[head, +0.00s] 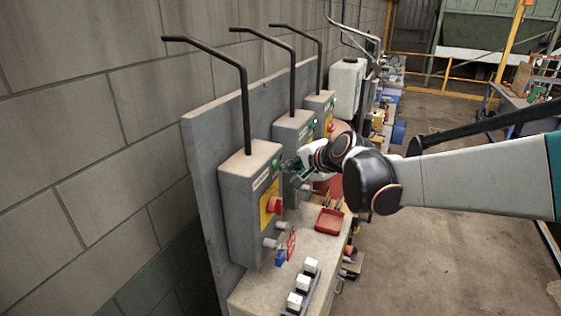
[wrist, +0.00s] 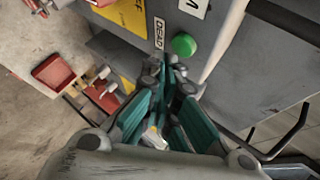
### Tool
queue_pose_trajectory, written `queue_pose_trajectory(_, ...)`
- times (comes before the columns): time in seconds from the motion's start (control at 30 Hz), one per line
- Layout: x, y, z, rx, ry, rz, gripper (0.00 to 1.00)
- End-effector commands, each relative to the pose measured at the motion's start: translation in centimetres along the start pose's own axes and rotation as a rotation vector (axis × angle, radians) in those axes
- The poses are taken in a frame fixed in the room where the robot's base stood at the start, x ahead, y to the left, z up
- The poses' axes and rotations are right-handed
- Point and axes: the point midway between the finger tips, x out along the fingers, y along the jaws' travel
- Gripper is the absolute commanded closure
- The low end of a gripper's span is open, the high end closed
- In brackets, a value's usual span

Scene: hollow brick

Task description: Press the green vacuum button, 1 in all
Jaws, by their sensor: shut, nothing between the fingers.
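A green button (wrist: 184,45) shows on a grey control box in the wrist view, just beyond and slightly right of my fingertips. My gripper (wrist: 168,68) is shut and empty, its tips by a small white label (wrist: 158,33). I cannot tell whether the tips touch the box. I cannot read which button is marked vacuum.
Further boxes (head: 293,130) with green and red buttons stand along the grey panel (head: 200,150). Black bent pipes (head: 246,100) rise from the boxes. Below, a bench (head: 310,250) holds a red tray (head: 328,221) and white-topped items (head: 295,300). Open floor (head: 440,260) lies right.

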Motion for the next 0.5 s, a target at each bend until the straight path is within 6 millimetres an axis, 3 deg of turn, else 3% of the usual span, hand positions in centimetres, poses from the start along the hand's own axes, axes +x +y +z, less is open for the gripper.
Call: queue_pose_trajectory(0.5, 0.51, -0.42, 0.39, 0.0, 0.0, 0.0, 1.0)
